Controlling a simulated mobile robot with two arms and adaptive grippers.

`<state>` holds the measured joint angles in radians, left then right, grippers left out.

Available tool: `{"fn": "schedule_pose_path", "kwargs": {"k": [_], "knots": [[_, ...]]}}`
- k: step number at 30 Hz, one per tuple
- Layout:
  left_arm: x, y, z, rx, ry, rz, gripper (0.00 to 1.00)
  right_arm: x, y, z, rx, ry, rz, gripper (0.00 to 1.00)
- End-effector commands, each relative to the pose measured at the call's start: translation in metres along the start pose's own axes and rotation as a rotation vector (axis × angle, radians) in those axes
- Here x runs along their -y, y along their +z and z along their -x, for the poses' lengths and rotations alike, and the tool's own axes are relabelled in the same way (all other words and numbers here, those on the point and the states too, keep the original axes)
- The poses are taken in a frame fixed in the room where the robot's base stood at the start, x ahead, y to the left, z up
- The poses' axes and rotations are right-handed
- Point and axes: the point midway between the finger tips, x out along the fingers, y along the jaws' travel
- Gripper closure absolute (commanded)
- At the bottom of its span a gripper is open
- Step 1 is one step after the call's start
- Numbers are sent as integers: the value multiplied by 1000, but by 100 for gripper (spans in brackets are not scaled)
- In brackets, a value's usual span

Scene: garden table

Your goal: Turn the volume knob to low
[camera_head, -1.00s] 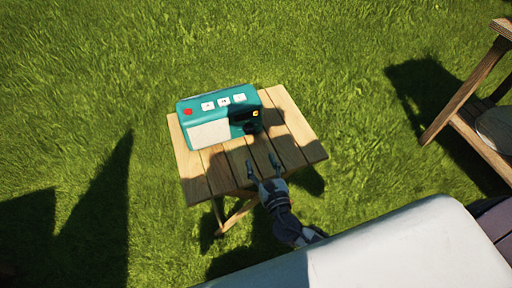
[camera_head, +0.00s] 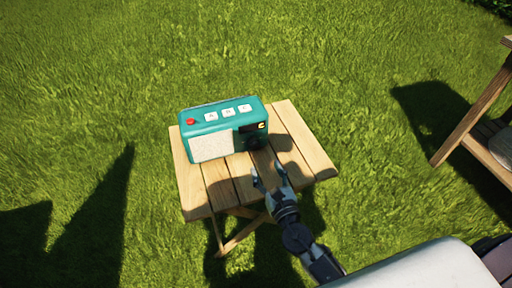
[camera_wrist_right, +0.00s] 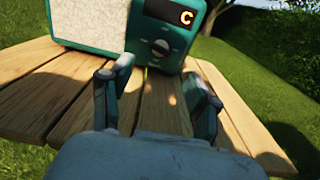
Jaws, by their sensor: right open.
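A teal radio (camera_head: 226,125) stands on a small slatted wooden table (camera_head: 310,158). It has a pale speaker panel, a red button and several white buttons on top, and a dark display with a yellow letter. The round volume knob (camera_head: 253,143) is on its front at the right, partly in shadow. In the right wrist view the knob (camera_wrist_right: 160,47) shows below the display (camera_wrist_right: 172,13). My right gripper (camera_head: 268,177) is open and empty, over the table's near edge, in front of the knob and apart from it. My left gripper is not in view.
Grass (camera_head: 90,80) surrounds the table. A wooden chair or bench (camera_head: 470,125) stands at the right edge. The table top in front of the radio is clear. A hedge shows behind in the right wrist view.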

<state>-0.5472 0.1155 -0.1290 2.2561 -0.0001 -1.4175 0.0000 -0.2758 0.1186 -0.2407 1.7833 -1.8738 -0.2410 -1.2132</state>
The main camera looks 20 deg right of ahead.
Motion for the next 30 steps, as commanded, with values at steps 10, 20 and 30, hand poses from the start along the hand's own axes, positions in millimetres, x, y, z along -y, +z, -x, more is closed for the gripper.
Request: {"fn": "schedule_pose_path", "kwargs": {"k": [10,20,30], "knots": [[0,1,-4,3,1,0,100,0,0,-71,2,-1,-2,39],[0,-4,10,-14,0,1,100,0,0,-92,-1,0,-1,39],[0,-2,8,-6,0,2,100,0,0,-92,0,0,-1,61]]}}
